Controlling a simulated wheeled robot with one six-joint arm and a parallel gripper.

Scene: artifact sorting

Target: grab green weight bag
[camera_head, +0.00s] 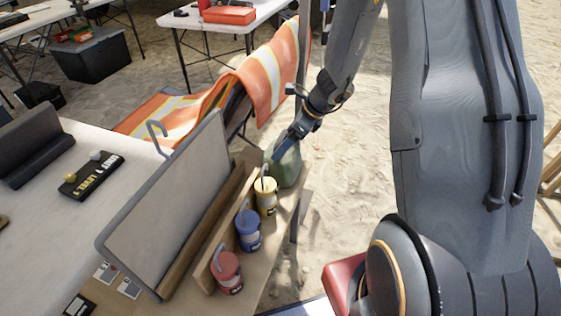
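The green weight bag (290,170) sits at the far end of a wooden ledge, behind a row of small containers. It looks like a rounded dull-green body. My gripper (277,152) reaches down from the upper right and is right at the bag's top left, overlapping it in the picture. The fingertips are small and partly hidden against the bag. I cannot tell whether they touch it or are open or shut.
Yellow (267,199), blue (249,232) and red (227,273) containers stand along the ledge nearer me. A tilted grey board (170,205) rises left of them. An orange striped cloth (268,70) hangs behind. Open sand lies right of the ledge.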

